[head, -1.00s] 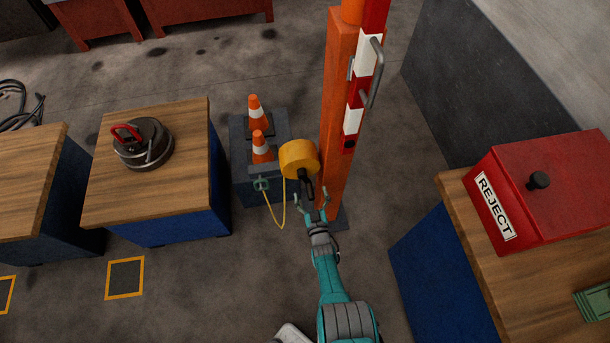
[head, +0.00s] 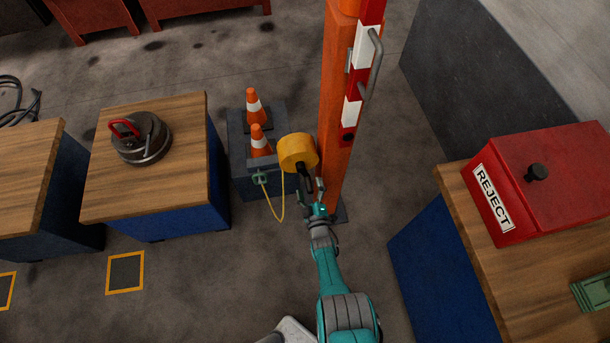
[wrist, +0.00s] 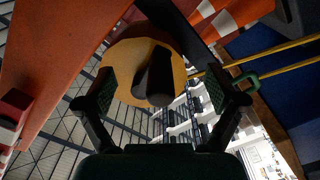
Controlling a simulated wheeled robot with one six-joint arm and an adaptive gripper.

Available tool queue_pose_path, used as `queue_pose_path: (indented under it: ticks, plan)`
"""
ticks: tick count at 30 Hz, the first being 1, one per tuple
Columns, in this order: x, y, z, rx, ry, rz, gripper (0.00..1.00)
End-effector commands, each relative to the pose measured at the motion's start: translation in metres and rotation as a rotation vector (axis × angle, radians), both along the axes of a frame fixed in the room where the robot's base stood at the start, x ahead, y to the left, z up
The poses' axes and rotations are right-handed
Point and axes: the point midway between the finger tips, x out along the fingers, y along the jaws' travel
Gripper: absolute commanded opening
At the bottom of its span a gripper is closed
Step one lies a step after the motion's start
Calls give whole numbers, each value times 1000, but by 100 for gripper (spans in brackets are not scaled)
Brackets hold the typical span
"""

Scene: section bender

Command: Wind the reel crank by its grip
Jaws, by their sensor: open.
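The yellow reel (head: 297,152) is mounted beside the orange post, with a yellow line hanging from it. It also shows in the wrist view (wrist: 130,62), behind the crank. The dark crank grip (wrist: 158,78) points toward the wrist camera, between the two fingers but deeper in the picture. In the head view the dark crank (head: 305,178) is partly hidden by my gripper (head: 313,194). My gripper is open, with its fingers (wrist: 165,95) on either side of the grip in the picture. I cannot tell whether they touch it.
The orange post (head: 337,100) stands close to the right of the reel. A green hook (head: 261,177) holds the yellow line near two cones (head: 258,140) on a grey block. A red REJECT box (head: 545,180) sits on the right bench. Floor in front is clear.

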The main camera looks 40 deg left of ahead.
Motion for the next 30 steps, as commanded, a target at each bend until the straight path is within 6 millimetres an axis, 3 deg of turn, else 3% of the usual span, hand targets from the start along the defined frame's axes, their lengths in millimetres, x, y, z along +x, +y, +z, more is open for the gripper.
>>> queue_pose_path:
  ticks: [30]
  plan:
    - [0, 0, 0, -470, -550, 0, 94]
